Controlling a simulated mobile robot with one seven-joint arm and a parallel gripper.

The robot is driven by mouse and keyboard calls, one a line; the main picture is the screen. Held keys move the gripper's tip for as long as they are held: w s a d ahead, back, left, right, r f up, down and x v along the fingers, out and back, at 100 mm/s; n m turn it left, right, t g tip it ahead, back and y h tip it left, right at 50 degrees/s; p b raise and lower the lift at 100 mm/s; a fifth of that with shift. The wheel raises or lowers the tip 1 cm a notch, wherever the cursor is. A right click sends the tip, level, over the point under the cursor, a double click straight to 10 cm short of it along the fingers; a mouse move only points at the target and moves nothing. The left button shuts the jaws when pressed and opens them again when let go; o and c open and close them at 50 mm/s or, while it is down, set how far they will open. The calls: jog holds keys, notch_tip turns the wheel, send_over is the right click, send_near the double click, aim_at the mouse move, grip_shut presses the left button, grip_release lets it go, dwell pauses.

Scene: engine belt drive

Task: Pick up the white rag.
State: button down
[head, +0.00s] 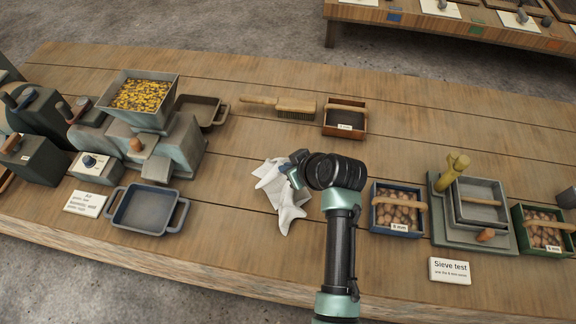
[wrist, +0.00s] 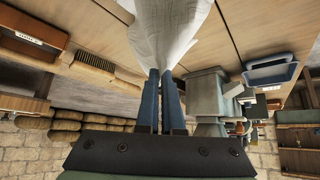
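The white rag (head: 282,193) is a crumpled, bunched cloth near the middle of the wooden table. In the head view it lies just left of my gripper (head: 296,167), and my wrist hides part of it. In the wrist view the rag (wrist: 170,35) fans out from the fingertips of my gripper (wrist: 165,72). The two blue fingers are close together, with the rag's cloth pinched at their tips. Whether the rag still touches the table is hard to tell.
A brush (head: 282,104) and a small wooden box (head: 345,118) lie behind the rag. A blue-grey tray (head: 146,209) and a machine with a yellow-filled hopper (head: 141,94) stand left. A nut-filled crate (head: 397,208) and a sieve stand (head: 479,203) are right. Bare table lies in front.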

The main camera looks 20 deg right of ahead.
notch_tip(320, 180, up, 18)
jog(key=p, duration=1.5)
jog(key=shift+f, duration=0.1)
